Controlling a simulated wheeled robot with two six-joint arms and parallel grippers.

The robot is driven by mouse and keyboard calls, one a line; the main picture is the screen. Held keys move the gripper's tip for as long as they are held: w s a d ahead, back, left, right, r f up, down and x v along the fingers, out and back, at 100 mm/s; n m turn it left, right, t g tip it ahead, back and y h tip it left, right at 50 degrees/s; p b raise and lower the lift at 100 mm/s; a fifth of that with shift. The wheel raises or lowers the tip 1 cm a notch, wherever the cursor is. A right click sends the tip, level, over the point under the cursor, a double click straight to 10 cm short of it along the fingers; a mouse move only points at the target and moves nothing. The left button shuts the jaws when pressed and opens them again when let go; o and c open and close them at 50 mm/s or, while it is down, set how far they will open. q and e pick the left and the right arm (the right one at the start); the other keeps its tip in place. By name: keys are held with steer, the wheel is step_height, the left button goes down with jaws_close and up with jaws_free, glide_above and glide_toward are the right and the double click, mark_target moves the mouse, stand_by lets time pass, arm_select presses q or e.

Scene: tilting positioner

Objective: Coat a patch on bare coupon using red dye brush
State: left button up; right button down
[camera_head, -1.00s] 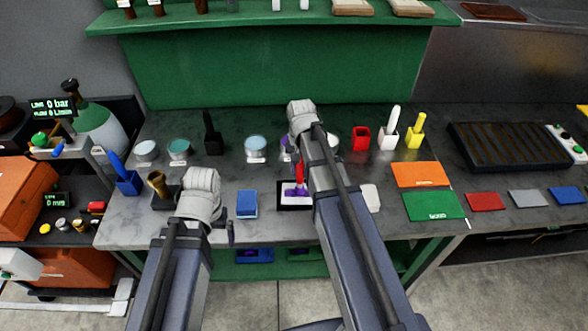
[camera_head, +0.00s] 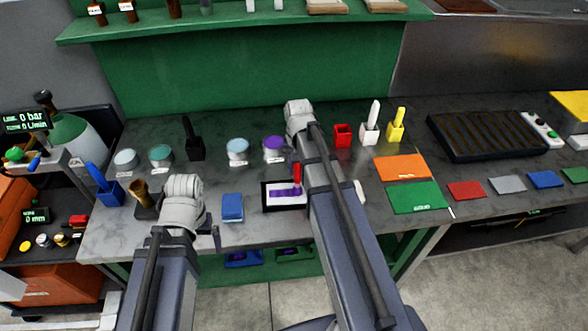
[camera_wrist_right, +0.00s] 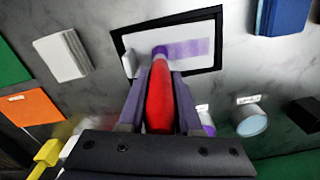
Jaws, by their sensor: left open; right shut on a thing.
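The coupon (camera_head: 268,203) is a white plate in a black frame on the grey bench, with a purple band (camera_head: 284,192) across its middle. The red brush (camera_head: 297,174) is upright over the coupon's right part in the head view. In the right wrist view my right gripper (camera_wrist_right: 160,80) is shut on the red brush (camera_wrist_right: 160,100). Its purple tip (camera_wrist_right: 160,52) appears to touch the coupon at one end of the purple band (camera_wrist_right: 188,49). My left gripper (camera_head: 215,240), small and dark below its arm, is open near the bench's front edge, away from the coupon.
A purple dye pot (camera_head: 274,149) and blue pot (camera_head: 237,152) stand behind the coupon. A blue block (camera_head: 232,207) lies to its left. An empty red holder (camera_head: 343,135), white brush (camera_head: 370,123) and yellow brush (camera_head: 396,125) stand at right. Orange (camera_head: 401,167) and green (camera_head: 417,197) sheets lie before them.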

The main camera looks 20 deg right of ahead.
steer(key=shift+w+a, duration=0.3)
steer(key=shift+a, duration=0.5)
steer(key=shift+w+a, duration=0.25)
steer(key=shift+a, duration=0.55)
steer(key=shift+w+a, duration=0.3)
steer(key=shift+a, duration=0.5)
steer(key=shift+w+a, duration=0.25)
steer(key=shift+a, duration=0.55)
steer(key=a, duration=0.1)
steer(key=w+a, duration=0.1)
steer(key=a, duration=0.1)
steer(key=shift+a, duration=0.1)
steer(key=shift+r, duration=0.2)
